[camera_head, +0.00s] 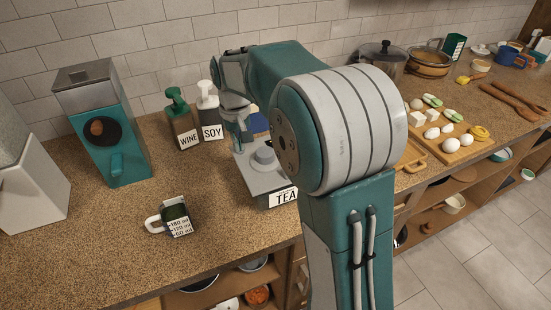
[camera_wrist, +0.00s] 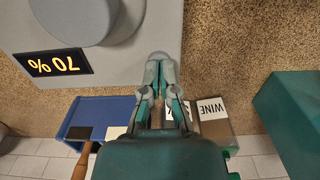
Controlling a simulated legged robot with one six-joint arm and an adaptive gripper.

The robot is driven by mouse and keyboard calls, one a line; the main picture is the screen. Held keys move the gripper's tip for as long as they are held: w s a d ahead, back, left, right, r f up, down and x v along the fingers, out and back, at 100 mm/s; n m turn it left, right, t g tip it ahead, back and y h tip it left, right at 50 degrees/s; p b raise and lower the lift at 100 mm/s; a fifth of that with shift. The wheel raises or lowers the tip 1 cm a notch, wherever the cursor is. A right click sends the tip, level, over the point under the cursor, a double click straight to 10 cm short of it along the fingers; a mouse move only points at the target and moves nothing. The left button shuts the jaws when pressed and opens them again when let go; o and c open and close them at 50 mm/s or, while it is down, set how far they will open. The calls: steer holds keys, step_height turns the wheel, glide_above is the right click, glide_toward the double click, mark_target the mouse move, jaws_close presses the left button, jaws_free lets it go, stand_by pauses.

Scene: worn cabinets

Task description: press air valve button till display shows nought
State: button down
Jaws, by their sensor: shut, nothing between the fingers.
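A grey square container labelled TEA (camera_head: 283,197) stands on the counter, with a raised round knob (camera_head: 265,157) on its lid. In the wrist view the lid (camera_wrist: 130,68) fills the upper left, and the round knob (camera_wrist: 85,18) shows there too. A black display (camera_wrist: 53,67) on the lid reads 70 % in yellow, upside down in this view. My gripper (camera_wrist: 160,58) is shut and empty, with its fingertips over the lid's edge, beside the knob. In the head view my gripper (camera_head: 244,140) points down at the lid's back left. Whether it touches the lid cannot be told.
Pump bottles labelled WINE (camera_head: 184,125) and SOY (camera_head: 209,115) stand close behind the container. A blue box (camera_wrist: 95,115) is near the gripper. A board (camera_head: 470,150) with eggs is right.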

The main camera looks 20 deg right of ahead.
steer(key=shift+f, duration=0.25)
steer(key=shift+r, duration=1.55)
steer(key=shift+r, duration=2.5)
